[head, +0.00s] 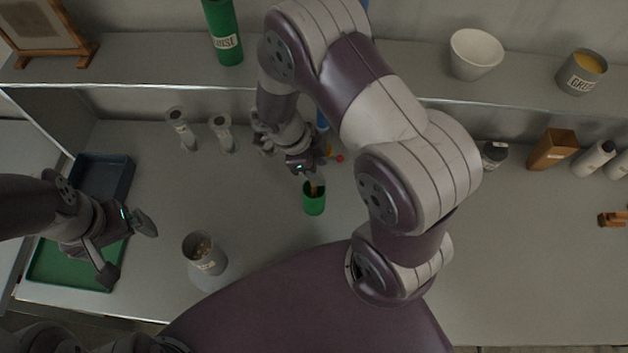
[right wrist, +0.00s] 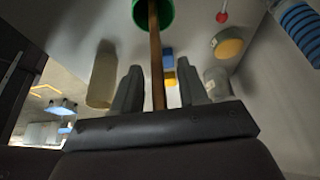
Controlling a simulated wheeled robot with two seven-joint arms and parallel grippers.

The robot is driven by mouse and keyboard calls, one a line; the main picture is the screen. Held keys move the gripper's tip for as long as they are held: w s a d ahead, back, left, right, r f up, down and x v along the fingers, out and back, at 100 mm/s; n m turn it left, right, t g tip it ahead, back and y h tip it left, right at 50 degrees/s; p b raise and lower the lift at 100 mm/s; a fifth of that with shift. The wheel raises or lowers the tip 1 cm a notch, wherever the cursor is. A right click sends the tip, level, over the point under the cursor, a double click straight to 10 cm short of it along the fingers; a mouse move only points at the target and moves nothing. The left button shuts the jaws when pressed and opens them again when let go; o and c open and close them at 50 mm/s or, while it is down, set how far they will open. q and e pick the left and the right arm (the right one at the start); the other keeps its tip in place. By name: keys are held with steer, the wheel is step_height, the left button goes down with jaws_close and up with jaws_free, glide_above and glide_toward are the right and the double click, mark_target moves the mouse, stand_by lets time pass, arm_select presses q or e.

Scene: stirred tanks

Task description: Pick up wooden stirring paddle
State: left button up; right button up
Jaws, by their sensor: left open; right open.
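The wooden stirring paddle (head: 314,188) stands in a green cup (head: 313,204) at the middle of the counter, only a short brown part showing above the rim. In the right wrist view the paddle (right wrist: 156,55) runs between the two fingers of my right gripper (right wrist: 159,85), with a gap on each side, and reaches into the green cup (right wrist: 139,14). In the head view my right gripper (head: 308,167) is open just above the cup; its fingers are partly hidden. My left gripper (head: 127,249) is open and empty at the left, over the green tray.
A grey can (head: 205,254) stands front left of the cup. A green tray (head: 62,264) and dark tray (head: 104,176) lie at the left. A small red ball (head: 339,159) shows near my right gripper. Counter between can and cup is clear.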

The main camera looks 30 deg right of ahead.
jaws_close()
steer(key=shift+a, duration=0.1)
steer(key=shift+r, duration=0.15)
